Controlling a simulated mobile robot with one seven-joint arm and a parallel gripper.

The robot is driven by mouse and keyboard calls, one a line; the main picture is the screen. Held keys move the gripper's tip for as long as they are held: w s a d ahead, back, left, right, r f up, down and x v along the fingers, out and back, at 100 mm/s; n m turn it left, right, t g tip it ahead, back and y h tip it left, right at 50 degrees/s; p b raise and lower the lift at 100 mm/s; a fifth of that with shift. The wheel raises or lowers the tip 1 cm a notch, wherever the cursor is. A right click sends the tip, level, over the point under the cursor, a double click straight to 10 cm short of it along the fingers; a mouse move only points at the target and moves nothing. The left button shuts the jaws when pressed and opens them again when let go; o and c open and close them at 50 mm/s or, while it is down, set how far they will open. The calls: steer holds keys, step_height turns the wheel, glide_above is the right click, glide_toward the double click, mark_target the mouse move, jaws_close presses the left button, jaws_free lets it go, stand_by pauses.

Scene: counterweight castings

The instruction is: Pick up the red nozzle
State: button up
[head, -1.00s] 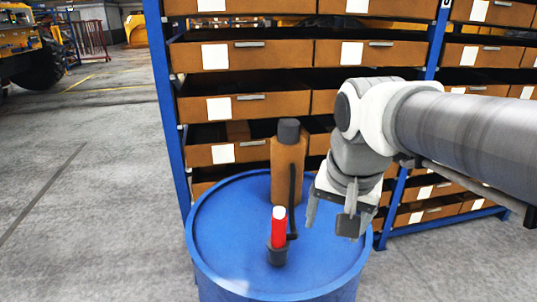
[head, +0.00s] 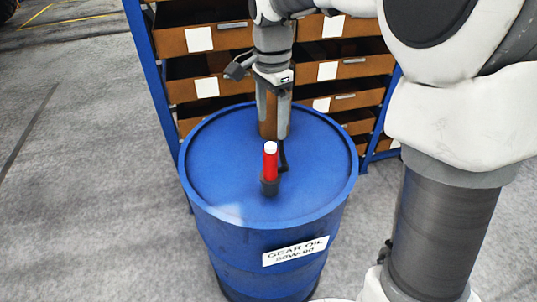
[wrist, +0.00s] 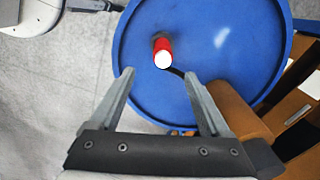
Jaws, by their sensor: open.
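The red nozzle (head: 270,160) has a white tip and stands upright in a dark base on top of the blue drum (head: 215,150). A dark thin hose or rod (head: 283,158) runs from it towards the back. My gripper (head: 274,136) is open and points down over the back part of the drum, behind the nozzle in the head view. In the wrist view the nozzle (wrist: 162,46) lies just beyond the fingertips of my gripper (wrist: 159,75), roughly in line with the gap. Nothing is between the fingers there.
A brown cylinder (head: 267,118) stands behind the nozzle, partly hidden by my gripper; it shows beside the right finger in the wrist view (wrist: 238,112). A rack of brown bins (head: 205,62) stands close behind the drum.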

mark_target(270, 164)
step_height(270, 164, down, 10)
steer(key=shift+r, duration=0.1)
steer(key=shift+w+f, duration=0.15)
steer(key=shift+f, duration=1.15)
steer(key=shift+w+f, duration=0.1)
steer(key=shift+f, duration=1.2)
steer(key=shift+a+r, duration=0.1)
steer(key=c, duration=1.2)
